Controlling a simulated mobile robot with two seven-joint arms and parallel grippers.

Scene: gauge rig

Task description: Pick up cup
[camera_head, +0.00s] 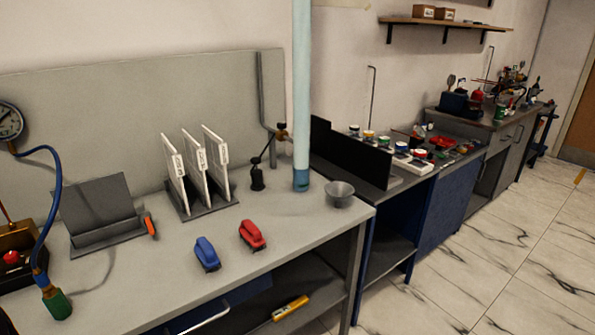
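A small grey cup (339,194), wide at the rim and narrower at its foot, stands upright on the grey workbench (300,233) near its right end. It is just right of the foot of a pale blue vertical tube. Nothing touches the cup that I can see. Neither of my grippers shows in the head view.
The tube (301,100) stands close left of the cup. A blue stapler-like object (206,254) and a red one (252,235) lie left of it. A rack with white panels (195,172) stands behind them. The bench front right of the red object is clear.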

